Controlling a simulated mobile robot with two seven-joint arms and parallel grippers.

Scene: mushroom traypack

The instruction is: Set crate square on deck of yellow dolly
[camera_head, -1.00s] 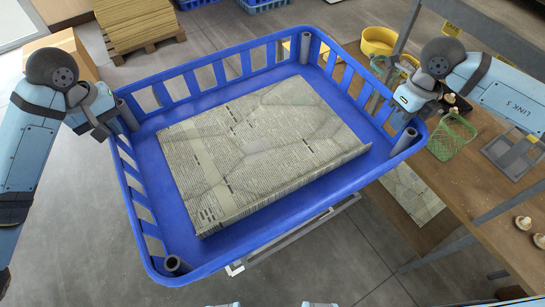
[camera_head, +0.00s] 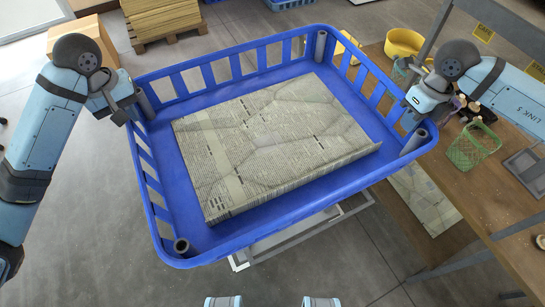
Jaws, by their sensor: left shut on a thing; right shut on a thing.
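The large blue crate (camera_head: 285,203) is held up between my two arms and fills the middle of the view. A folded newspaper (camera_head: 275,140) lies flat on its floor. My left gripper (camera_head: 125,112) is shut on the crate's left rim near the far left corner. My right gripper (camera_head: 415,112) is shut on the crate's right rim near the near right corner post. A grey metal frame (camera_head: 295,232) shows partly below the crate's near side. No yellow dolly deck can be made out; the crate hides most of what is under it.
A wooden table (camera_head: 460,195) stands close on the right with a green basket (camera_head: 470,148), a yellow tub (camera_head: 403,43) and mushrooms. Pallets with stacked cardboard (camera_head: 160,15) and a cardboard box (camera_head: 85,35) stand at the back left. Grey floor is clear in front and left.

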